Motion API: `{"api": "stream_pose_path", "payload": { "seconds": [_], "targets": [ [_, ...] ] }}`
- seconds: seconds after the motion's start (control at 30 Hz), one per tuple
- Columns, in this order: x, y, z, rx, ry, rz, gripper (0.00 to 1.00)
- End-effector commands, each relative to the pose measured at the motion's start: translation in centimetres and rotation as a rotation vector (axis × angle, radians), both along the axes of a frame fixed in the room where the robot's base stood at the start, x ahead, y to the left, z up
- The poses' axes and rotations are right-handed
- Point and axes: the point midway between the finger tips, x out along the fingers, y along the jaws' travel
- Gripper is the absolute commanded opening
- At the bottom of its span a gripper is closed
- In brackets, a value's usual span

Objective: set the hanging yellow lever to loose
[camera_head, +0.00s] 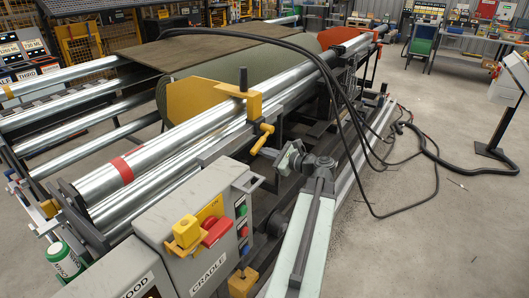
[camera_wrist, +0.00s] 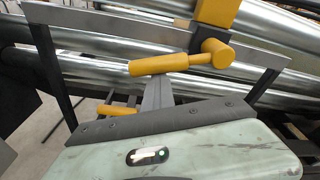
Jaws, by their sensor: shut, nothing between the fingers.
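The hanging yellow lever (camera_head: 263,138) is on a yellow bracket (camera_head: 240,104) clamped at the long steel rollers. In the head view its handle slopes down and left from the pivot. In the wrist view the lever (camera_wrist: 170,64) lies nearly level, its handle reaching left from the pivot. My gripper (camera_head: 285,156) is shut and empty, just below and right of the lever in the head view. In the wrist view my gripper (camera_wrist: 157,90) points up at the handle, and its tips meet or pass behind it. I cannot tell whether they touch. I see no readable lever marking.
A grey control box (camera_head: 170,255) with a red handle (camera_head: 216,231), a yellow block (camera_head: 187,231) and buttons stands left of my arm. Black hoses (camera_head: 345,105) arch over the rollers and drop to the floor on the right. A dark rail crosses behind the lever. Open floor lies right.

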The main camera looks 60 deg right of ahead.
Motion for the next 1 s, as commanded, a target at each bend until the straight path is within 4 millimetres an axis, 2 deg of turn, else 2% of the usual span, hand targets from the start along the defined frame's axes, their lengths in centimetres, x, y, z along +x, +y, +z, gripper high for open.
{"api": "stream_pose_path", "payload": {
  "seconds": [0.13, 0.23, 0.27, 0.3, 0.5, 0.6, 0.8, 1.0],
  "targets": [
    [0.4, -0.6, -2.4, 0.001, -0.001, 0.003, 0.0],
    [0.9, -1.4, -4.9, 0.002, 0.001, 0.005, 0.0],
    [0.3, -1.4, -4.5, 0.001, 0.001, 0.003, 0.0],
    [-1.1, -1.2, -3.4, 0.002, 0.001, -0.001, 0.0],
    [-5.8, -0.8, -2.7, 0.002, 0.003, -0.001, 0.0],
    [-7.4, -0.6, -2.5, 0.001, 0.003, 0.001, 0.0],
    [-9.0, -0.4, -2.4, 0.001, 0.003, 0.005, 0.0],
    [-9.0, -0.4, -2.5, 0.001, 0.003, 0.006, 0.0]
  ]
}}
